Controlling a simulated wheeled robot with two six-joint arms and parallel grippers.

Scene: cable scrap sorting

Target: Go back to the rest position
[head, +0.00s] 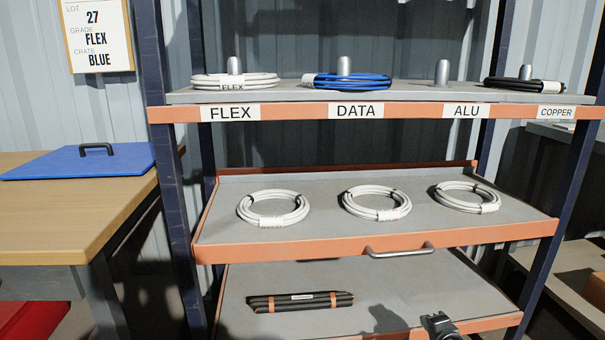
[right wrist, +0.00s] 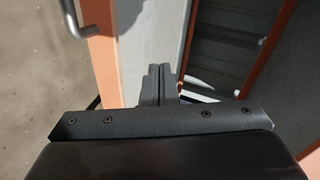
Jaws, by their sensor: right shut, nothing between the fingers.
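My right gripper (head: 440,323) shows at the bottom of the head view, in front of the lower shelf's orange front edge. In the right wrist view its two dark fingers (right wrist: 160,72) are together with nothing between them. It is apart from the cable coils and the black bundle. My left gripper is not in view.
A rack holds a pull-out shelf (head: 330,235) with three white coils (head: 273,208) and a handle (head: 400,250). Below lies a black cable bundle (head: 300,301). The top shelf (head: 290,95) carries coils at pegs, labelled FLEX, DATA, ALU and COPPER; ALU's peg (head: 442,72) is bare. A blue lid (head: 80,161) lies on the left table (head: 75,215).

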